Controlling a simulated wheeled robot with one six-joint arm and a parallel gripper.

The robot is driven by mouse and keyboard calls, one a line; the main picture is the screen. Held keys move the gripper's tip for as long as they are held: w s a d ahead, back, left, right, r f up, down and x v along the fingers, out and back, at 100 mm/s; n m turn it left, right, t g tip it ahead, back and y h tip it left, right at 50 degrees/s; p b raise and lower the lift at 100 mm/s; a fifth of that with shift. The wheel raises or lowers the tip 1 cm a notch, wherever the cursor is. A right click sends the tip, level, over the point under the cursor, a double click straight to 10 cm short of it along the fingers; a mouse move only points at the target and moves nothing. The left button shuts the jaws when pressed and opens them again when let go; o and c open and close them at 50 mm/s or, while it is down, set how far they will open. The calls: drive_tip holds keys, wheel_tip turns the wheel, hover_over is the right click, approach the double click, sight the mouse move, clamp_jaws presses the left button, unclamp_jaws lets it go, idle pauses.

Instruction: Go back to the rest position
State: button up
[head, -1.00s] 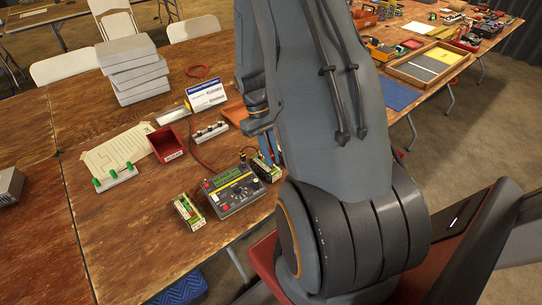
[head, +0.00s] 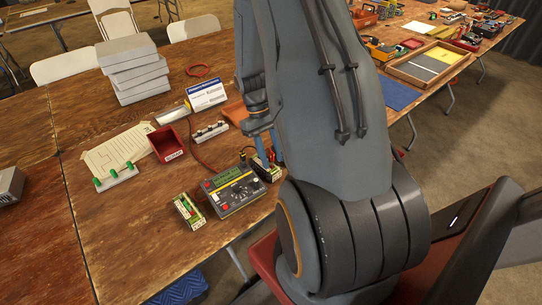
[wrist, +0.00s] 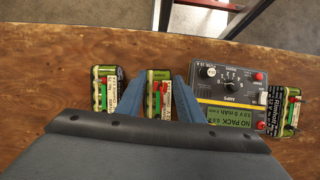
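My gripper (wrist: 159,97) is open. In the wrist view its two blue fingers stand on either side of a green-and-white battery pack (wrist: 158,92) with a red part on top. The pack sits on the wooden table, beside the charger (wrist: 231,88). In the head view my gripper (head: 268,148) is just right of the charger (head: 238,188), partly hidden by my arm. The charger has a green display, a dial and red knobs; its display reads "NO PACK".
One pack (head: 188,211) stands left of the charger in the head view. Another pack (wrist: 106,90) lies left of my gripper in the wrist view.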

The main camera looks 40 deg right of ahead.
drive_tip(key=shift+o, duration=1)
drive_tip(key=shift+r, duration=0.1)
drive_tip(key=shift+r+p, duration=2.7)
drive_tip(key=shift+r, duration=1)
drive_tip(key=shift+w+a+r, duration=0.1)
drive_tip(key=shift+w+a, duration=0.05)
drive_tip(key=shift+a, duration=0.15)
drive_tip(key=s+a+r+t+b, duration=0.1)
drive_tip(key=a+r+t+b, duration=0.2)
drive_tip(key=a, duration=0.7)
drive_tip(key=s+a+r+t+b, duration=0.2)
drive_tip(key=a+r+t+b, duration=0.1)
drive_tip(key=a, duration=0.7)
drive_tip(key=shift+s+a+r+n+b, duration=0.25)
drive_tip(key=shift+s+r+n+b, duration=0.05)
drive_tip(key=shift+r+b, duration=0.6)
